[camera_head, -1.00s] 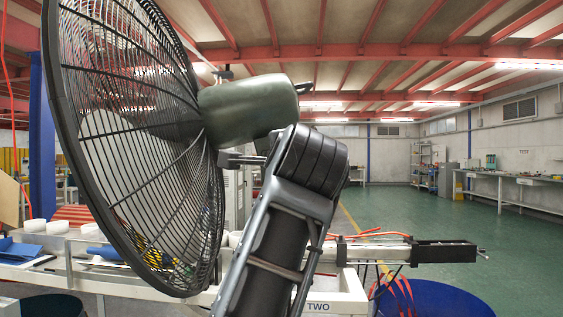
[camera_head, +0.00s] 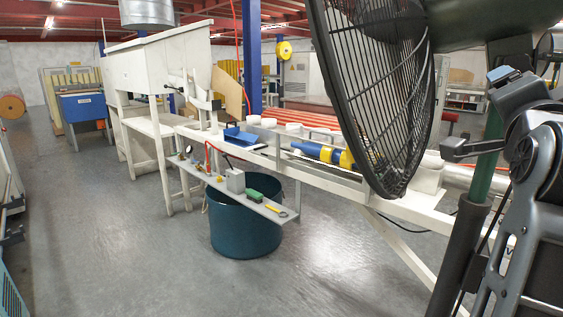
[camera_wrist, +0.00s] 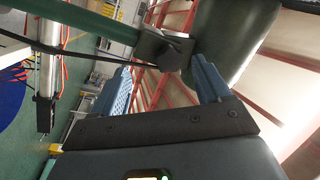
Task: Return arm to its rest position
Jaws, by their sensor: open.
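My gripper (camera_wrist: 162,75) shows in the wrist view with two blue ribbed fingers spread apart and nothing between them. A dark fan clamp on a green pole (camera_wrist: 85,22) lies just beyond the fingertips; I cannot tell whether they touch. The green-grey fan motor housing (camera_wrist: 232,40) is beyond the right finger. In the head view my arm (camera_head: 545,165) is folded upward at the right edge, close beside the fan pole (camera_head: 490,150). I cannot make out the fingertips clearly there.
The large fan cage (camera_head: 380,90) stands left of my arm. A long white bench (camera_head: 340,178) runs behind it, with a blue tray (camera_head: 240,137) and a small shelf (camera_head: 265,208). A dark blue bin (camera_head: 245,235) stands below. Grey floor (camera_head: 110,260) is clear at left.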

